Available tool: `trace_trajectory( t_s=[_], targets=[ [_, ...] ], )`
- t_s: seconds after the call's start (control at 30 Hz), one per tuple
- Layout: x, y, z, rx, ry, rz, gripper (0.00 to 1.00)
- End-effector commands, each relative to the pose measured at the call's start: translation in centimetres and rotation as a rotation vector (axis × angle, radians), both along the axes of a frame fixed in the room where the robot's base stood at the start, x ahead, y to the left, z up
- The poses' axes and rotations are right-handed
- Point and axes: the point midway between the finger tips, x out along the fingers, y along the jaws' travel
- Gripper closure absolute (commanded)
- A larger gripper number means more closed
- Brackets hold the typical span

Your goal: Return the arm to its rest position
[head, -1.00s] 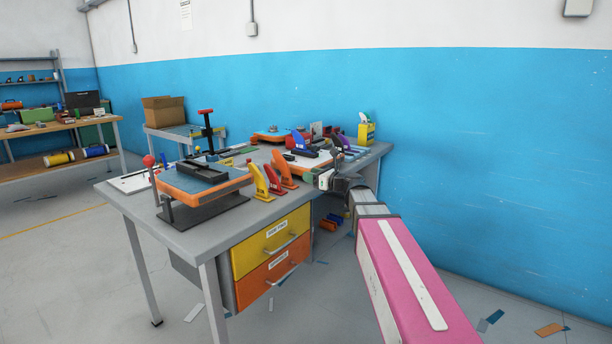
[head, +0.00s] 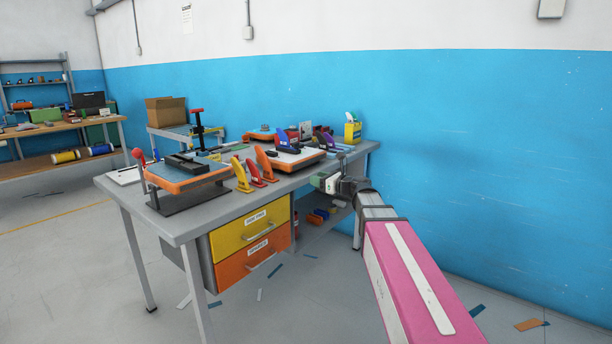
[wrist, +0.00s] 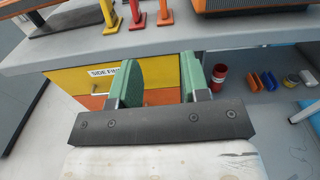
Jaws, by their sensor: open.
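My gripper (head: 328,183) is at the end of my pink and grey arm, just off the front edge of the grey workbench (head: 215,213). In the wrist view, the two green fingers of my gripper (wrist: 160,80) stand apart with nothing held between them. They point toward the bench front, by the yellow drawer (wrist: 78,80) with a label. The arm is stretched out forward and to the right of the bench's drawers.
A yellow fin (head: 243,176) and an orange fin (head: 265,165) stand near the bench edge, with a red one between. A red can (wrist: 219,78) and small bins sit below the bench. Floor in front is mostly clear.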

Motion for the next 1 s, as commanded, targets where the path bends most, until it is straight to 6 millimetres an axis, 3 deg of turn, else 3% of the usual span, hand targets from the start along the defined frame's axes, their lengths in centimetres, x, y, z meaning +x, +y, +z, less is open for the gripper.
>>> trace_trajectory(
  t_s=[0.27, 0.57, 0.77, 1.0],
  targets=[
    [-1.7, 0.1, -3.8, -0.202, -0.073, 0.041, 0.58],
    [-5.2, -0.4, -10.8, -0.569, -0.207, 0.166, 0.58],
    [-10.1, -2.1, -18.4, -0.962, -0.359, 0.396, 0.58],
    [-18.3, -7.0, -27.9, -1.438, -0.581, 0.921, 0.58]
  ],
)
